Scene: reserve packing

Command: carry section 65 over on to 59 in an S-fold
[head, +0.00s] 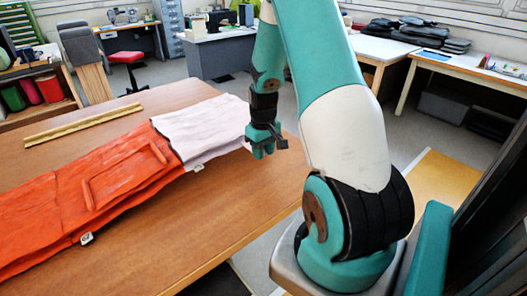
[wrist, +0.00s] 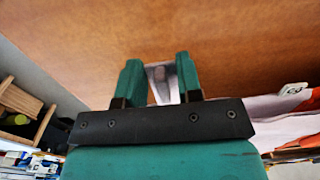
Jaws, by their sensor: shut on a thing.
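A long layered cloth piece lies on the wooden table. Its orange part (head: 95,190) runs off the left of the head view, with a raised rectangular seam on top. A white section (head: 205,128) forms its right end. My gripper (head: 262,152) is at the right edge of the white section and is shut on it. In the wrist view my gripper (wrist: 160,78) has a pale strip between its fingers. Small white tags show on the front edge, one by the white part (head: 198,167) and one on the orange (head: 87,238).
A yellow ruler (head: 85,124) lies behind the cloth on the table (head: 215,215). The table is bare in front of the cloth and to its right. A red stool (head: 127,60), desks and shelves stand farther back.

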